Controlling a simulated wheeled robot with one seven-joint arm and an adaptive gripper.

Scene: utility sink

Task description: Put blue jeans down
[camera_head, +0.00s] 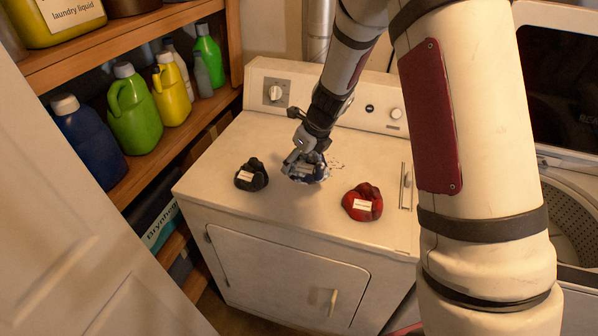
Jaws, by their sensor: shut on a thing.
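The blue jeans (318,177) are a small crumpled blue bundle at the middle of the white dryer's top (296,217). My gripper (303,163) points down over them and is shut on them. The fingers cover part of the bundle. I cannot tell whether the bundle touches the dryer top or hangs just above it. A black bundle with a white label (252,174) lies to the left of my gripper. A red bundle with a white label (363,203) lies to the right and nearer.
A wooden shelf (150,48) with several bottles, among them a green jug (133,112), stands at the left. A white door (75,240) fills the lower left. An open washer (570,215) is at the right. The front left of the dryer top is clear.

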